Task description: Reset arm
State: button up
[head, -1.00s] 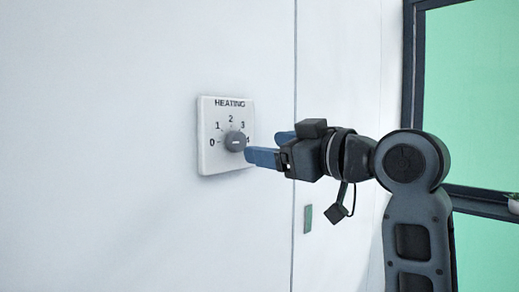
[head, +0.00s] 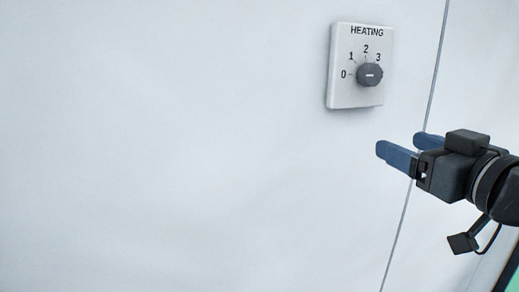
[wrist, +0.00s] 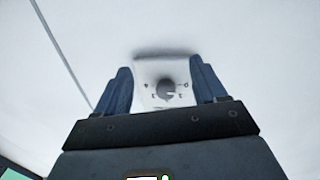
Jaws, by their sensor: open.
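My gripper (head: 400,149) is open and empty, its two blue fingers apart. In the head view it is below and to the right of the heating dial plate (head: 342,92), clear of it. The plate is white, marked HEATING with numbers, and fixed to the white wall. Its round grey knob (head: 369,74) has a light pointer mark lying roughly level. In the wrist view the knob (wrist: 166,89) shows between the two fingers and some way beyond them, with the plate around it. The fingers do not appear to touch the knob.
The white wall (head: 170,150) is bare to the left of the plate. A thin vertical seam (head: 424,120) runs down the wall to the right of the plate. A dark frame edge with green shows at the lower right corner.

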jog(key=s+a+f+m+g+h, duration=0.1)
jog(key=s+f+m+h, duration=0.15)
jog(key=s+f, duration=0.8)
jog(key=s+f+m+h, duration=0.25)
jog(key=s+f, duration=0.45)
jog(key=f, duration=0.7)
jog(key=s+a+f+n+g, duration=0.1)
jog(key=s+f, duration=0.1)
jog(key=s, duration=2.1)
jog(key=shift+s+a+g+y, duration=0.15)
jog(key=shift+s+g+y, duration=0.15)
jog(key=shift+s, duration=0.1)
